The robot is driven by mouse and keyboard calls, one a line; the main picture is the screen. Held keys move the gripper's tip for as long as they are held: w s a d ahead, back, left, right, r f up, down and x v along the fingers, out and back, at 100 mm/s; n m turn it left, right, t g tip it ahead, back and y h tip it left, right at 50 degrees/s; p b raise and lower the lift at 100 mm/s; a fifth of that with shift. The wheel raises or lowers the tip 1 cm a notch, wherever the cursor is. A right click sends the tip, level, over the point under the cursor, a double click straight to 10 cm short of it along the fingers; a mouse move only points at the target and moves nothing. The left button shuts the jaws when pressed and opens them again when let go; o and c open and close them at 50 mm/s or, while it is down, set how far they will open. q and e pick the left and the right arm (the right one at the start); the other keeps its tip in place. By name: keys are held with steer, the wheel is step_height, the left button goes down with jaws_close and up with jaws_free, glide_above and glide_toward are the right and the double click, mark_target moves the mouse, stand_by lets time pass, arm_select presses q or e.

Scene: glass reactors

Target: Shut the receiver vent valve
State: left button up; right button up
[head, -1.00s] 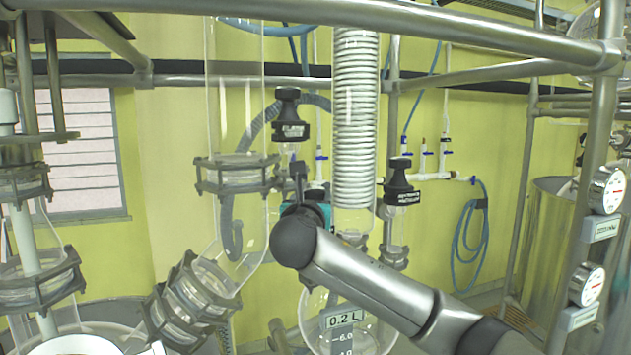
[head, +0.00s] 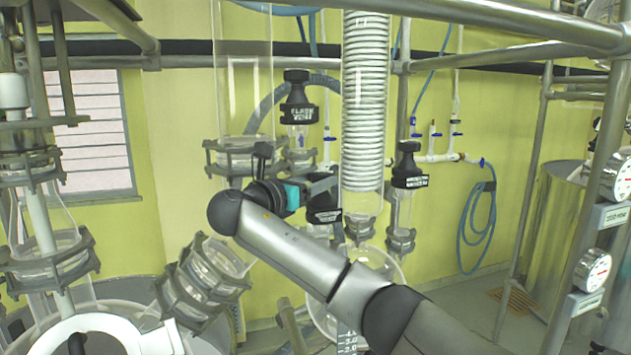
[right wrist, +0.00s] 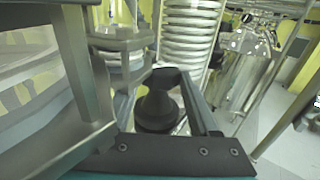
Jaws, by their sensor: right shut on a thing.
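The black valve knob (head: 322,215) with a partly covered label, which I take for the receiver vent valve, is low beside the glass coil condenser (head: 365,110). My right gripper (head: 326,187) reaches it from the left and is shut on it. In the right wrist view the black knob (right wrist: 157,112) sits between the two fingers (right wrist: 165,85). The glass receiver flask (head: 385,268) is below, partly behind my right arm. The valve's stem is mostly hidden, so I cannot tell how far it is turned. My left gripper is not in view.
A black valve labelled as a flask vent (head: 299,112) stands above and left. Another labelled black valve (head: 408,180) stands to the right. A clamped glass joint (head: 238,155) is close to my right wrist. A metal rail (head: 460,15) crosses above; gauges (head: 592,270) are at right.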

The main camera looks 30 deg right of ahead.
stand_by(0.3)
steer(key=o, duration=1.4)
steer(key=shift+d, duration=0.1)
steer(key=shift+n+t, duration=0.3)
steer(key=shift+t, duration=0.1)
